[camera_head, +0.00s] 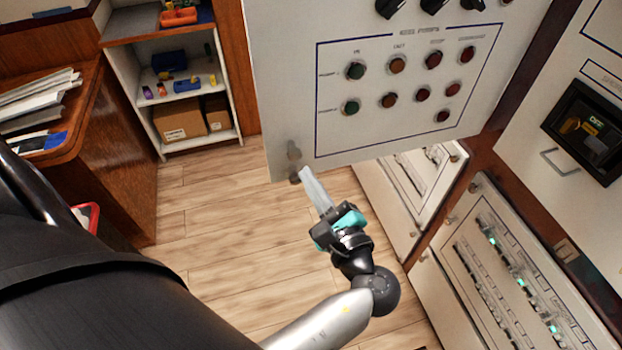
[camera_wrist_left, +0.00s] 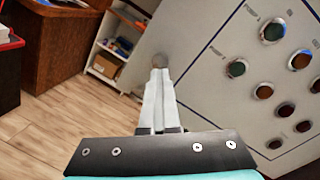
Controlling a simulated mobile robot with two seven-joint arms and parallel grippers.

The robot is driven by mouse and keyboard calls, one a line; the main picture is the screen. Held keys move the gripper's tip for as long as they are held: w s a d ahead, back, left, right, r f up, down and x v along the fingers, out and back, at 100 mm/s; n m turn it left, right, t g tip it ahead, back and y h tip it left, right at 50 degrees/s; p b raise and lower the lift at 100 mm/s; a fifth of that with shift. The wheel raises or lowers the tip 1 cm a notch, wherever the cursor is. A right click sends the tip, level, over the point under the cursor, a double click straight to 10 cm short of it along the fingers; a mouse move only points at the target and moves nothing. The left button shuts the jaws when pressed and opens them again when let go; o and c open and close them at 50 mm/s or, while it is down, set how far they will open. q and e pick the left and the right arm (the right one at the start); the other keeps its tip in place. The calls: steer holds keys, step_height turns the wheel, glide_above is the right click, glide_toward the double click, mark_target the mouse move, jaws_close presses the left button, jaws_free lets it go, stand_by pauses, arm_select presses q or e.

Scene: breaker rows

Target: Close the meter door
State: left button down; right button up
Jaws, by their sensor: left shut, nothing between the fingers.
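The door (camera_head: 380,110) is a pale grey panel with rows of green, orange and red buttons. It stands swung open, out from the cabinet wall, in the upper middle of the head view. It also fills the right of the left wrist view (camera_wrist_left: 215,95). A small round knob (camera_head: 294,152) sits near its lower left corner. My left gripper (camera_head: 305,172) is shut and empty, with its fingertips close to that knob. My right gripper is not in view.
A cabinet panel with lit green indicators (camera_head: 520,283) stands at the lower right. A dark switch box (camera_head: 588,130) is at the right. A wooden desk with papers (camera_head: 110,150) and a white shelf (camera_head: 150,125) stand at the left. The wooden floor (camera_head: 215,240) between is clear.

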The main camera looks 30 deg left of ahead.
arm_select(q)
steer(key=c, duration=1.6)
jaws_free()
steer(key=c, duration=0.6)
jaws_free()
